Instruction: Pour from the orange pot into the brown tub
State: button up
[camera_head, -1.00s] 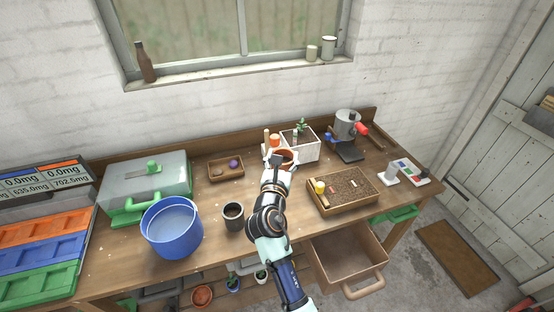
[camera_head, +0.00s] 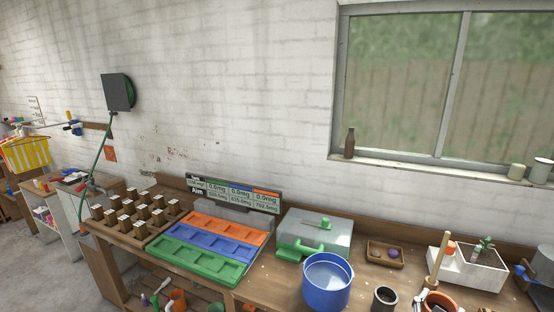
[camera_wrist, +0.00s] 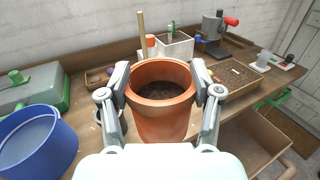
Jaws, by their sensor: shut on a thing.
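The orange pot (camera_wrist: 160,110) is upright in the wrist view, with dark soil inside. My gripper (camera_wrist: 160,82) is shut on it, one finger on each side of its rim. I cannot tell whether its base touches the bench. In the head view, the pot (camera_head: 440,299) and my gripper (camera_head: 426,301) are at the bottom edge, partly cut off. A brown open tub with a handle, like a drawer (camera_wrist: 262,136), is at the lower right of the wrist view, below the bench top. The head view does not show it now.
A blue bucket (camera_head: 327,285) and a dark cup (camera_head: 385,298) stand left of the pot. A white planter (camera_head: 468,270) and a wooden stick (camera_head: 438,258) are close behind it. A brown soil tray (camera_wrist: 236,76) lies to its right. A green-trimmed case (camera_head: 313,234) stands farther left.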

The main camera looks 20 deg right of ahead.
jog(key=w+a+f+n+t+y, duration=0.1)
jog(key=a+f+n+t+y, duration=0.4)
jog(key=a, duration=1.1)
jog(key=w+a+f+n+t+y, duration=0.1)
jog(key=a+f+n+t+y, duration=0.45)
jog(key=a, duration=1.05)
jog(key=w+a+f+n+t+y, duration=0.15)
jog(key=a+f+n+y, duration=0.45)
jog(key=a, duration=1)
notch_tip(320, 180, up, 21)
jog(key=m+p, duration=0.2)
jog(key=p, duration=2.1)
jog(key=shift+d+p, duration=0.2)
jog(key=shift+p, duration=0.15)
jog(key=shift+f+m+y, duration=0.1)
jog(key=shift+m+y, duration=0.15)
